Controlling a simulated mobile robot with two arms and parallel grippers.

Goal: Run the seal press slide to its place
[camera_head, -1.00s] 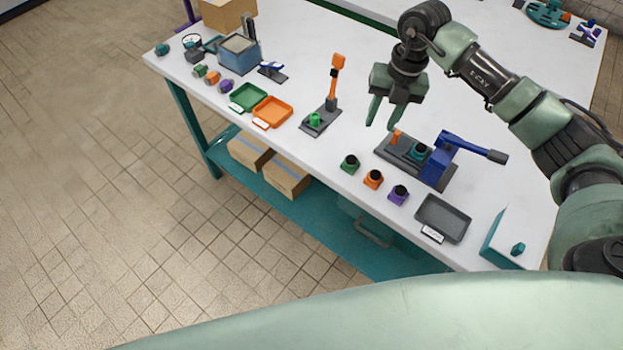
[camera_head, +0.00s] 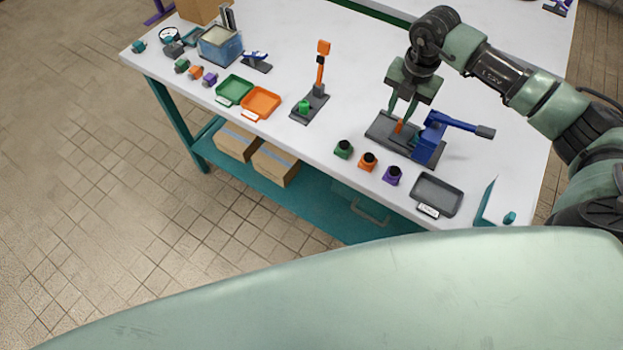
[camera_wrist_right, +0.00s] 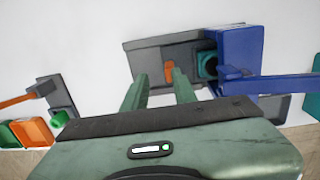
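The seal press (camera_head: 428,140) is a blue body with a long blue lever on a dark grey base (camera_head: 381,131), and it also shows in the right wrist view (camera_wrist_right: 240,58). An orange slide knob (camera_head: 399,126) stands upright on the base to the left of the blue body; it shows in the right wrist view (camera_wrist_right: 169,73). A teal part (camera_wrist_right: 206,65) sits between the knob and the blue body. My right gripper (camera_head: 401,112) is open just above the knob, its fingers to either side. Contact with the knob cannot be told. My left gripper is out of view.
Green (camera_head: 343,149), orange (camera_head: 367,161) and purple (camera_head: 392,175) blocks with black tops line the front edge. A grey tray (camera_head: 437,194) is to their right. An orange-lever fixture (camera_head: 311,104) stands left. White table is clear behind the press.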

